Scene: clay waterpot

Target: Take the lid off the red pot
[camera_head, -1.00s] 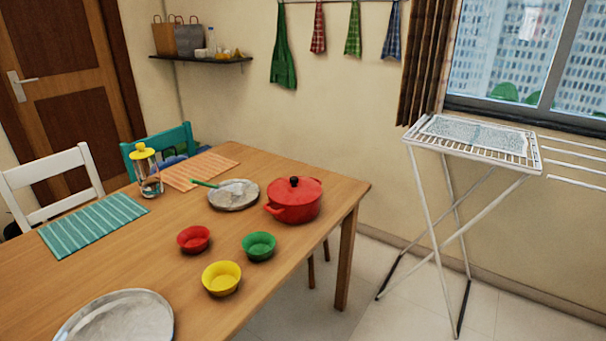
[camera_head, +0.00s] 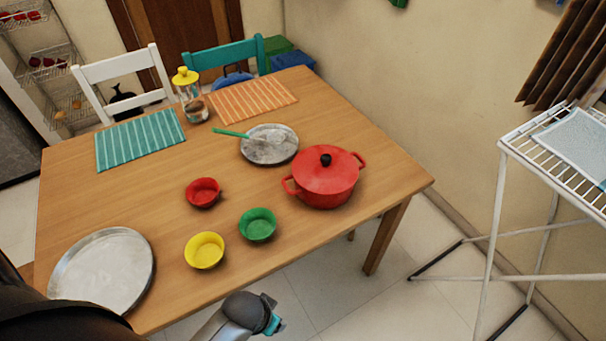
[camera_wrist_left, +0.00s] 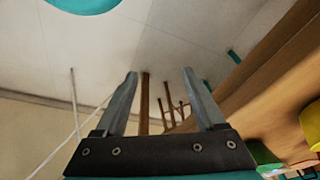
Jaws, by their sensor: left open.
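The red pot (camera_head: 325,188) stands upright on the right end of the wooden table in the head view. Its red lid (camera_head: 335,168) with a black knob (camera_head: 326,160) sits on it. My left gripper (camera_wrist_left: 159,73) is open and empty in the left wrist view, with both fingers spread over the floor. In the head view my left arm comes in at the bottom, its wrist just off the table's front edge, well apart from the pot; the fingertips are hard to make out there. My right gripper is not in view.
On the wooden table (camera_head: 150,200) are a red bowl (camera_head: 203,193), a green bowl (camera_head: 257,225), a yellow bowl (camera_head: 204,250), a metal plate (camera_head: 270,155) behind the pot and a large round tray (camera_head: 100,272). A white drying rack (camera_head: 520,150) stands at the right.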

